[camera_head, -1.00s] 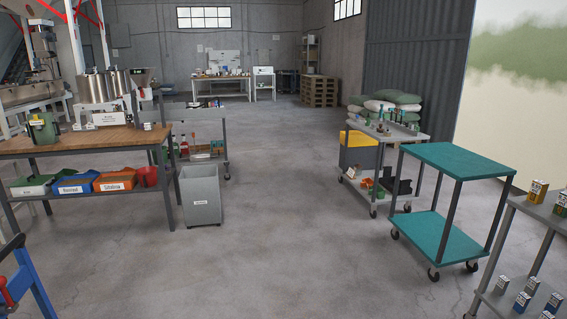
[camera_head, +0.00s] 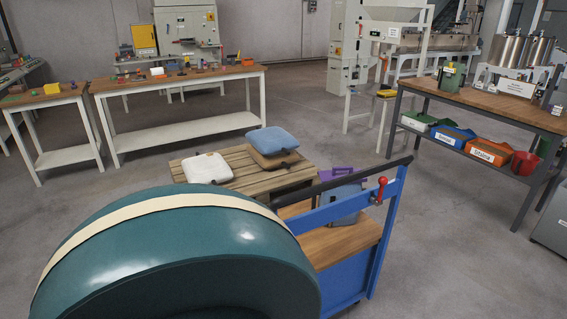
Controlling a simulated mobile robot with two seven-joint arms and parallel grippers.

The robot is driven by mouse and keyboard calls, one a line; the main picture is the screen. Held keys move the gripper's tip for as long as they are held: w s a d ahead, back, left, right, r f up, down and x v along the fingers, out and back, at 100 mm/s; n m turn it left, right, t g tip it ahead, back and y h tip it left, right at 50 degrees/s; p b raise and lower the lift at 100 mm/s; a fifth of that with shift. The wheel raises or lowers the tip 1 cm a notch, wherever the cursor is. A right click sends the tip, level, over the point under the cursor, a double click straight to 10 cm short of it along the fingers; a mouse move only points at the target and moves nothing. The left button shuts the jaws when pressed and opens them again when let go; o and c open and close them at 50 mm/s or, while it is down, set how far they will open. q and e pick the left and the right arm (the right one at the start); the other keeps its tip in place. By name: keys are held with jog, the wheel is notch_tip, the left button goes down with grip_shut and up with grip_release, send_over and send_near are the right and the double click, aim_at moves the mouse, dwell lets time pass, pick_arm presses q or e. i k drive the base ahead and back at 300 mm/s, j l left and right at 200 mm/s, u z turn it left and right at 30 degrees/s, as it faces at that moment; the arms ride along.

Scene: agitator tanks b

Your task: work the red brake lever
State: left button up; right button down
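The red brake lever (camera_head: 381,189) sits on the upper blue frame of a push cart (camera_head: 372,262), near the right end of its dark handle bar. Its knob is at the top, and its tilt is hard to judge at this size. The cart has a wooden deck (camera_head: 338,246). A large rounded teal form with a cream band covers the cart's left part, and I cannot tell whether it rests on the cart. Neither of my grippers is in view.
A purple-topped item (camera_head: 337,173) is beyond the handle. A workbench (camera_head: 492,98) with colored bins stands right. Open floor (camera_head: 450,230) lies right of the cart.

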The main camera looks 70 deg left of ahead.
aim_at(383, 181)
jog(key=u, duration=1.5)
jog(key=j, duration=0.1)
jog(key=i+z, duration=0.05)
